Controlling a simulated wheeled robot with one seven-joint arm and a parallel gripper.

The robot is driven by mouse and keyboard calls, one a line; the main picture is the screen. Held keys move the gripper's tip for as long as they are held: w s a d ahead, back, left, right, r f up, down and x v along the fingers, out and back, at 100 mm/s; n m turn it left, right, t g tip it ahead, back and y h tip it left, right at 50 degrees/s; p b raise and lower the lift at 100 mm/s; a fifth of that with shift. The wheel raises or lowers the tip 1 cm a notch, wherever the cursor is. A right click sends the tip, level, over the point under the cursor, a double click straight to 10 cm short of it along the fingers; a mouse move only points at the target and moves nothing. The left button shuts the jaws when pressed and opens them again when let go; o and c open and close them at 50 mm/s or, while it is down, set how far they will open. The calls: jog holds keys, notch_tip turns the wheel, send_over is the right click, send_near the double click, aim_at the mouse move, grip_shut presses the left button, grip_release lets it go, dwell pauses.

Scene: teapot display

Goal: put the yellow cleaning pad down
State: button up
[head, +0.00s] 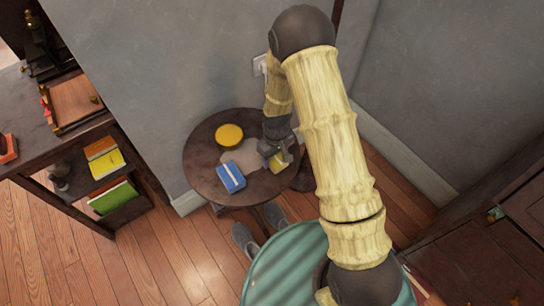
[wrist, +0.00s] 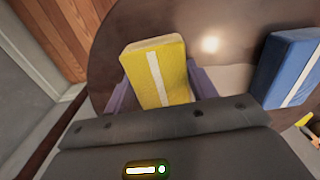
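The yellow cleaning pad (wrist: 172,75), a block with a white stripe, sits between the two fingers of my gripper (wrist: 160,84) in the wrist view. The fingers lie against its two sides and look shut on it. In the head view the pad (head: 276,164) shows only partly below my gripper (head: 281,154), over the right part of the round dark table (head: 202,170). Whether the pad touches the tabletop or hangs just above it, I cannot tell.
A blue pad with a white stripe (head: 231,177) lies on the table's front part; it also shows in the wrist view (wrist: 284,68). A round yellow thing (head: 229,135) lies at the back. A grey patch (head: 238,156) lies between them. A dark shelf (head: 70,215) stands left.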

jog(key=o, duration=0.3)
jog(key=shift+o, duration=0.2)
jog(key=shift+w+r, duration=0.1)
jog(key=shift+r, duration=0.25)
notch_tip(320, 180, up, 12)
jog(key=p, duration=0.1)
jog(key=shift+p, duration=0.35)
